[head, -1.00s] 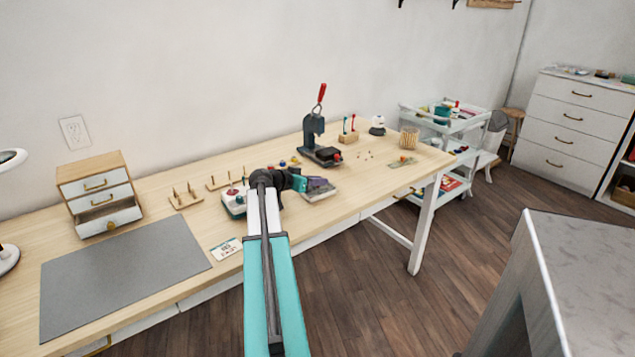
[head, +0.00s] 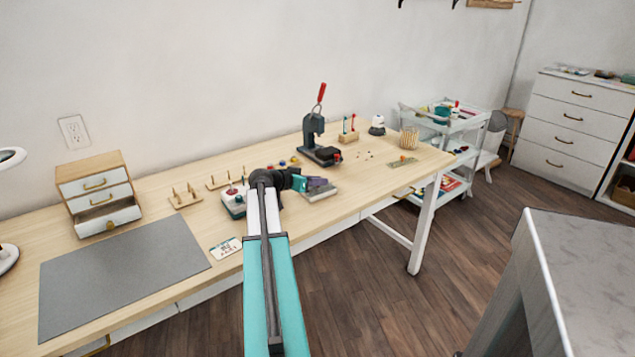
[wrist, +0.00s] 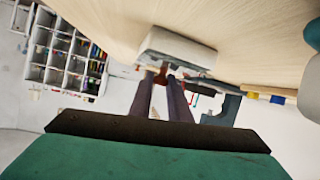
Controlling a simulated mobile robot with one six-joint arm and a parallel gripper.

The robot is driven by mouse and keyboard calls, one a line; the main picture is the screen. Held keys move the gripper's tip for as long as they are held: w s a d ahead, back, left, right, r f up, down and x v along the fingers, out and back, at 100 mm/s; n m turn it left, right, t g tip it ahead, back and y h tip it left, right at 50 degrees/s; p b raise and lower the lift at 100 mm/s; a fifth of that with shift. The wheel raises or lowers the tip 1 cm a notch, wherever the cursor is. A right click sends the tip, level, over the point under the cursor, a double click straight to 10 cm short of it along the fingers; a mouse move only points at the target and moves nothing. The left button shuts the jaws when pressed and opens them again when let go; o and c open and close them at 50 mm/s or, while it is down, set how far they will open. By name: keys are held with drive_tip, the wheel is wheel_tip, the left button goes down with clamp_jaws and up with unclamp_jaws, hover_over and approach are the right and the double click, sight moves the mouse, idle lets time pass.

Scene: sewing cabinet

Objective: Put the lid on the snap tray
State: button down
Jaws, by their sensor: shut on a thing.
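My gripper (head: 324,183), with dark purple fingers, is over the desk at the end of my teal arm. In the wrist view the fingers (wrist: 162,80) are shut around a small reddish-brown piece (wrist: 161,74), which looks like the knob of the lid. The rest of the lid is hard to make out. A pale grey box-like thing (wrist: 178,47), probably the snap tray, lies just beyond the fingertips. In the head view a flat grey thing (head: 322,194) lies under the fingers, partly hidden by them. I cannot tell whether lid and tray touch.
A white device with a red knob (head: 234,203) stands left of my gripper. A dark press with a red handle (head: 314,130) stands behind. Small coloured pieces (head: 284,163) lie near my wrist. A grey mat (head: 120,280) and a small drawer box (head: 98,190) are at left.

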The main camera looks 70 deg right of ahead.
idle(0.3)
drive_tip(key=c, duration=1.6)
unclamp_jaws()
drive_tip(key=shift+a, duration=0.15)
drive_tip(key=v, duration=1.3)
drive_tip(key=shift+w+a+r+b, duration=0.15)
drive_tip(key=shift+r+b, duration=0.1)
drive_tip(key=shift+b, duration=0.15)
